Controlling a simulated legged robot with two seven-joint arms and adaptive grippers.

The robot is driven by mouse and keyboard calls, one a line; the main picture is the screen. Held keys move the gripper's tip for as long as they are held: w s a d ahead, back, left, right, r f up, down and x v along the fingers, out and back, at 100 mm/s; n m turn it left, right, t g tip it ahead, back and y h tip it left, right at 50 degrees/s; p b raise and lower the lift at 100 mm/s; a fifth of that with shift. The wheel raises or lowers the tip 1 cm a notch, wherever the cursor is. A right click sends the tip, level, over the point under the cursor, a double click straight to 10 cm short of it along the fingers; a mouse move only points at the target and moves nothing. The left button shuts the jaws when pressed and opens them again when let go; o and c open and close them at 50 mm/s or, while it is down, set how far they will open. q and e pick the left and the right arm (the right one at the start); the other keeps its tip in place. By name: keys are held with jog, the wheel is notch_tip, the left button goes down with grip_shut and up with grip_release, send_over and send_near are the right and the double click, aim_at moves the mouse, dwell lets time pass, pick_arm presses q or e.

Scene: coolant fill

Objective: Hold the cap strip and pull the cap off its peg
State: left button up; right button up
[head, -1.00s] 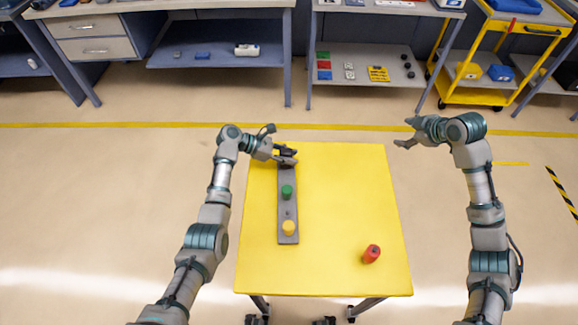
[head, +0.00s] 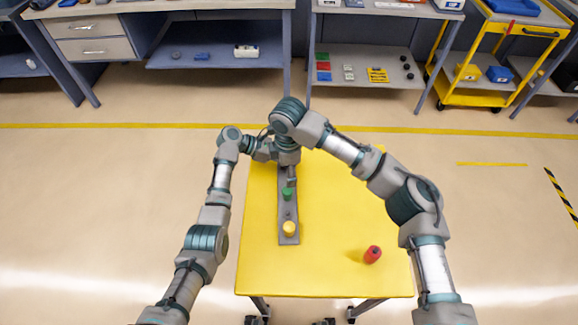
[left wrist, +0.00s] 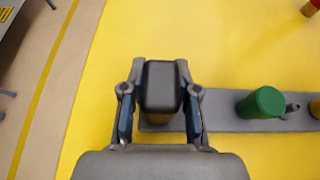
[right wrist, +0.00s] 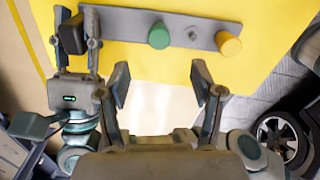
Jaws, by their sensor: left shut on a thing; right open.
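The grey cap strip (head: 282,214) lies on the yellow table. It bears a green cap (head: 287,194), a yellow cap (head: 289,229) and a small bare peg between them (right wrist: 191,34). My left gripper (left wrist: 160,105) is shut on the dark block (left wrist: 161,85) at the strip's far end. In the right wrist view the same block (right wrist: 72,36) sits between its fingers. My right gripper (right wrist: 162,88) is open and empty, its fingers pointing towards the strip near the green cap (right wrist: 158,36), apart from it. In the head view my right arm partly hides my left gripper.
A red container (head: 372,255) stands at the right front of the yellow table (head: 330,225). The table right of the strip is otherwise clear. Shelves (head: 365,67) and a yellow cart (head: 497,55) stand well back across the floor.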

aim_at(289, 191)
pick_arm(q)
jog(key=shift+f, duration=0.15)
pick_arm(e)
notch_tip(289, 191, down, 11)
jog(key=shift+d+f, duration=0.1)
jog(key=shift+f, duration=0.1)
jog(key=c, duration=1.2)
jog(key=o, duration=0.5)
jog(key=c, duration=0.3)
jog(key=shift+r, duration=0.4)
jog(key=shift+r, duration=2.45)
